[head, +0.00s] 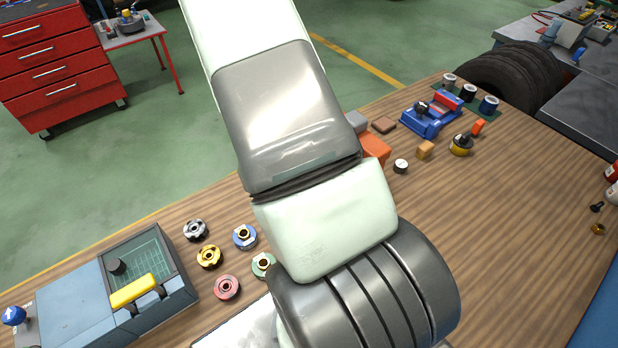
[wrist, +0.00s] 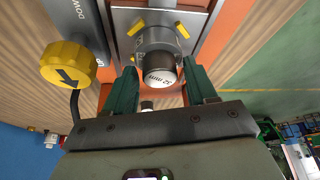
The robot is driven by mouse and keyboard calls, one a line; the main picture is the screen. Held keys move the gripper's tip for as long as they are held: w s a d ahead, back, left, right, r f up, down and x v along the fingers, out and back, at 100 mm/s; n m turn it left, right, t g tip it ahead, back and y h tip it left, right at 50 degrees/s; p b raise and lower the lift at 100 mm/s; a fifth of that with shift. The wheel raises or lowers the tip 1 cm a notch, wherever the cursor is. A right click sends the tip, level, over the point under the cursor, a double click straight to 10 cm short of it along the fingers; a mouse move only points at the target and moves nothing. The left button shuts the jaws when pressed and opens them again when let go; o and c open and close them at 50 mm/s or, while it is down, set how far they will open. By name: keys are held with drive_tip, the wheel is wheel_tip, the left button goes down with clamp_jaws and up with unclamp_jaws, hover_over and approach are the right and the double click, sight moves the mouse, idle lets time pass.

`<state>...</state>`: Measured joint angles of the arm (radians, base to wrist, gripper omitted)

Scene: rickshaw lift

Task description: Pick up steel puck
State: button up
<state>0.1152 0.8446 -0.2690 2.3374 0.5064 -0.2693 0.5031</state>
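A silver puck (head: 195,230), which looks like the steel puck, lies on the wooden bench at the left in the head view, back-left in a group of coloured pucks. The wrist view does not show it. My gripper (wrist: 162,82) shows in the wrist view with its two green fingers apart. A short grey cylinder with a dark-rimmed, marked white end (wrist: 160,75) stands between and beyond the fingertips. I cannot tell whether the fingers touch it. In the head view my arm hides the gripper.
Blue (head: 245,237), gold (head: 209,257), red (head: 227,288) and green (head: 263,265) pucks lie close by. A grey-blue case (head: 72,308) stands left of them. A yellow arrow knob (wrist: 69,64) is beside my gripper. The bench's right middle is clear.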

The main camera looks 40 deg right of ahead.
clamp_jaws()
